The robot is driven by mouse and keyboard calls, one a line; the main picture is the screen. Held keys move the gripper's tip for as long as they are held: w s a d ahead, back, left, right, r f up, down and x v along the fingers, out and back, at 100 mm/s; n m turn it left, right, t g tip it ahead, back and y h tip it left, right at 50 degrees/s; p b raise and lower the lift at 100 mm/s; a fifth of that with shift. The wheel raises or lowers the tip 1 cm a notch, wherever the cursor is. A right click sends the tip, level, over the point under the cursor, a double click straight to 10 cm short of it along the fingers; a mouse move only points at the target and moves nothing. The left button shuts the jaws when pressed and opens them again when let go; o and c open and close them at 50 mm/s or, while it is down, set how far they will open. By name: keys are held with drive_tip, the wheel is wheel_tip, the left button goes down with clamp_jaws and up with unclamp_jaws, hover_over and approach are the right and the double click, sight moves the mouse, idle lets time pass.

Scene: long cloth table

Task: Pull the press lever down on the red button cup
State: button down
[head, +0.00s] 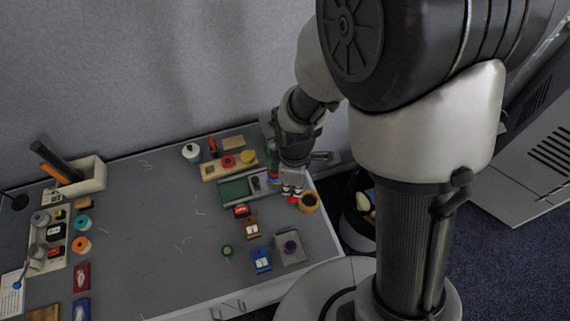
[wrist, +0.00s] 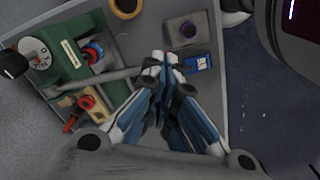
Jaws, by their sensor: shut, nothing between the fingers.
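My gripper (head: 291,189) is shut and empty at the right end of the table, low over the gear there. Its fingertips (wrist: 160,60) meet in the middle of the wrist view. A small red and blue cup-like part (wrist: 92,50) sits on a green base (wrist: 65,68) left of the fingertips, apart from them. The green base also shows in the head view (head: 234,189), left of my gripper. A grey bar (wrist: 108,79) runs from the base's lower side towards the fingertips; I cannot tell whether it is the press lever or touches them. Red shows just below my gripper in the head view.
A brown ring (head: 308,202) stands right beside my gripper, near the table edge. A grey plate with a purple knob (head: 290,246) and a blue block (head: 261,259) lie in front. A tray with red and yellow parts (head: 209,172) lies behind. The table's middle is mostly clear.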

drive_tip(key=shift+f, duration=0.1)
drive_tip(key=shift+s+f+b, duration=0.1)
drive_tip(key=shift+f+b, duration=1.3)
drive_tip(key=shift+f, duration=0.2)
drive_tip(key=shift+f+b, duration=1.4)
drive_tip(key=shift+f, duration=0.25)
drive_tip(key=shift+r, duration=0.15)
wheel_tip(320, 180, up, 15)
drive_tip(key=w+p, duration=0.2)
drive_tip(key=p, duration=1)
drive_tip(key=shift+a, duration=0.3)
drive_tip(key=shift+r, duration=0.15)
